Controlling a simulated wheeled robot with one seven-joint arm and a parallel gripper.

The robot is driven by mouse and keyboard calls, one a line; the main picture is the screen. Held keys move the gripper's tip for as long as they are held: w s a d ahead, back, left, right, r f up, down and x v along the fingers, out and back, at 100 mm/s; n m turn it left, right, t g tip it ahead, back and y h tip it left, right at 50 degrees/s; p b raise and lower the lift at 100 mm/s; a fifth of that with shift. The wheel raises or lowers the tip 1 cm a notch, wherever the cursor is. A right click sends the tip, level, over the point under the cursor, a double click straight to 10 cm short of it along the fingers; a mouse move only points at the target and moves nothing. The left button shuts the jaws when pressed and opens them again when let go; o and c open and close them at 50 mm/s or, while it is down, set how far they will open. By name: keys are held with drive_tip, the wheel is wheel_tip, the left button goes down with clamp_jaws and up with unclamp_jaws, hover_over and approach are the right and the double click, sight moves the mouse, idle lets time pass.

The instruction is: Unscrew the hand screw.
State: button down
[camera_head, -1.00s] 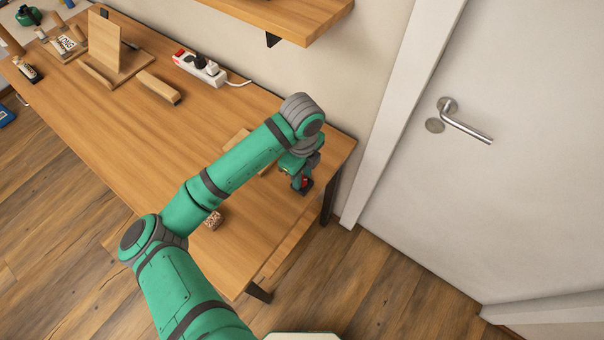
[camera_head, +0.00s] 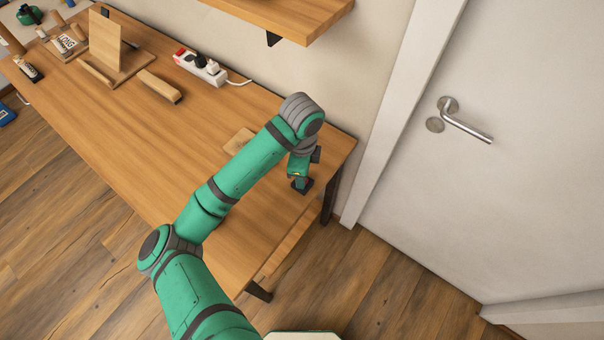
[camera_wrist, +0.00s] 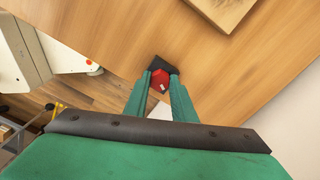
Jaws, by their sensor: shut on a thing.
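The hand screw shows in the wrist view as a red knob (camera_wrist: 159,79) with a small light mark, on a dark plate (camera_wrist: 161,63) at the edge of the wooden table. My gripper (camera_wrist: 160,82) is shut on the red knob, one green finger on each side. In the head view my gripper (camera_head: 300,184) is at the table's right end, pointing down, and the dark plate shows just below it. The red knob is hidden there.
The wooden table (camera_head: 150,120) is mostly clear around my arm. A small wooden board (camera_head: 240,140) lies near the gripper and shows in the wrist view (camera_wrist: 222,8). A white power strip (camera_head: 200,68), wooden blocks (camera_head: 158,86) and a shelf (camera_head: 290,18) are farther off. A white door (camera_head: 520,150) stands right.

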drive_tip(key=shift+a, duration=0.2)
drive_tip(key=n, duration=0.5)
drive_tip(key=n, duration=0.5)
idle(0.4)
drive_tip(key=shift+s+d, duration=0.1)
drive_tip(key=shift+d, duration=0.05)
drive_tip(key=n, duration=0.5)
drive_tip(key=shift+s, duration=0.1)
drive_tip(key=n, duration=0.5)
drive_tip(key=shift+d, duration=0.1)
